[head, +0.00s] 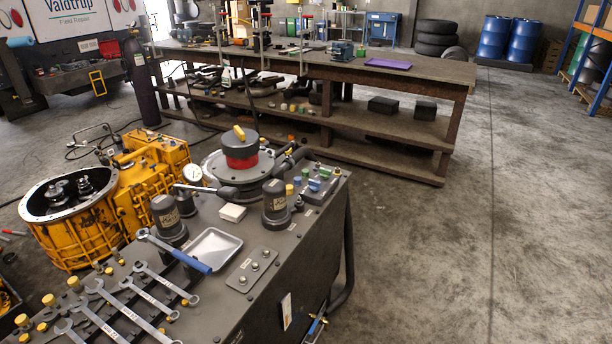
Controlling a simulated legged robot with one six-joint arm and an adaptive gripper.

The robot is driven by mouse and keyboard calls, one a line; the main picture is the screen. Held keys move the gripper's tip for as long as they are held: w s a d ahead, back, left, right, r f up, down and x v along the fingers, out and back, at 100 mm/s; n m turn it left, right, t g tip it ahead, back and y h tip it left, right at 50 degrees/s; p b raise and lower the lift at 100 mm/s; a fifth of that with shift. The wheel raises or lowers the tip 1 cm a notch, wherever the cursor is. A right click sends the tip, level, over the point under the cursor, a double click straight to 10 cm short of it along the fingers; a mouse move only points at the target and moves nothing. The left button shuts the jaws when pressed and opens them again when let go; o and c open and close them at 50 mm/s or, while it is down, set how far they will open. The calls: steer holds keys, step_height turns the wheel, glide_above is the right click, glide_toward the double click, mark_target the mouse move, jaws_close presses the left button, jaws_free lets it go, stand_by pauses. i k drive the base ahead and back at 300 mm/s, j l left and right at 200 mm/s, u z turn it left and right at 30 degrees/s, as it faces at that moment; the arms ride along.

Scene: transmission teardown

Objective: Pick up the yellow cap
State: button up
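I see more than one yellow cap-like piece and cannot tell which is the yellow cap. A small yellow piece (239,132) sits on top of a black and red round unit (241,150) at the back of the dark workbench (265,290). A small yellow cap (289,190) shows beside a black cylinder (275,203) near the right rear. Several yellow knob-like caps (49,300) stand at the front left, by the wrenches. My gripper is not in view.
Wrenches (131,300), a blue-handled wrench (180,253) and a metal tray (208,248) lie on the bench. A yellow transmission housing (150,180) stands behind at left. A long table (340,70) is farther back. The floor (450,260) at right is clear.

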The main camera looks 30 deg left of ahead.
mark_target(289, 189)
steer(key=i+u, duration=0.3)
steer(key=i, duration=0.3)
steer(key=i+l+u, duration=0.3)
steer(key=i, duration=0.25)
steer(key=i+u, duration=0.2)
steer(key=u, duration=0.2)
steer(key=i+u, duration=0.2)
steer(key=u, duration=0.2)
steer(key=i+l+u, duration=0.1)
steer(key=u, duration=0.3)
steer(key=i+l+u, duration=0.2)
steer(key=u, duration=0.15)
steer(key=i+l+u, duration=0.2)
steer(key=u, duration=0.15)
steer(key=i+l+u, duration=0.55)
steer(key=u, duration=0.15)
